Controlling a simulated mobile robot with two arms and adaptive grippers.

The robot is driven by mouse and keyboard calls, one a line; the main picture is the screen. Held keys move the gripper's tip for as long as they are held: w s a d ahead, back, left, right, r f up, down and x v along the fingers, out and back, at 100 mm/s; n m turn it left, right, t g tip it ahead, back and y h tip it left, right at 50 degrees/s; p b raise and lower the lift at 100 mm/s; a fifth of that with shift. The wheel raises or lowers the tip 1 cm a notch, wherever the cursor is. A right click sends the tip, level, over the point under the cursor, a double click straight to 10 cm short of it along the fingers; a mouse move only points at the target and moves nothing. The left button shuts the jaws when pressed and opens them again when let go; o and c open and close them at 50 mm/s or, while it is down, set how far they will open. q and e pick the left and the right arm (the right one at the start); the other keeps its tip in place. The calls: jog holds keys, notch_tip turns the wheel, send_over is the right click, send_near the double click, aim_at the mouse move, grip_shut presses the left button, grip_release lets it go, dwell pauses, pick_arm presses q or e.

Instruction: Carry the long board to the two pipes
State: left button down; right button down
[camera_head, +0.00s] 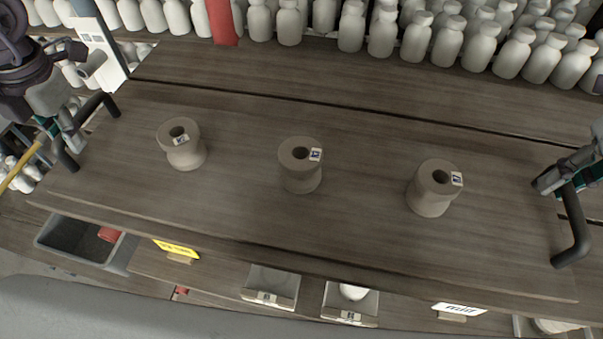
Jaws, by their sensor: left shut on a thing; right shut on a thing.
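The long board (350,225) is a wide brown wooden plank spanning most of the head view. Three beige, spool-shaped clay pieces stand upright on it: a left one (188,152), a middle one (300,176) and a right one (430,200). Each has a small label at its top. My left gripper (62,128) is shut at the board's left end, by a dark bent bar (70,160). My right gripper (562,180) is shut at the right end, by a similar dark bar (572,230). I cannot make out the two pipes.
Many pale bottles (448,42) crowd the back. A red upright piece (221,20) stands among them. Below the board's front edge are a grey bin (70,240), a yellow label (176,248), two small trays (270,285) (350,302) and a white label (460,309).

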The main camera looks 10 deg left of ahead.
pick_arm(q)
jog(key=shift+w+r, duration=0.1)
jog(key=shift+r, duration=0.05)
pick_arm(e)
jog(key=shift+w+r, duration=0.1)
jog(key=shift+r, duration=0.05)
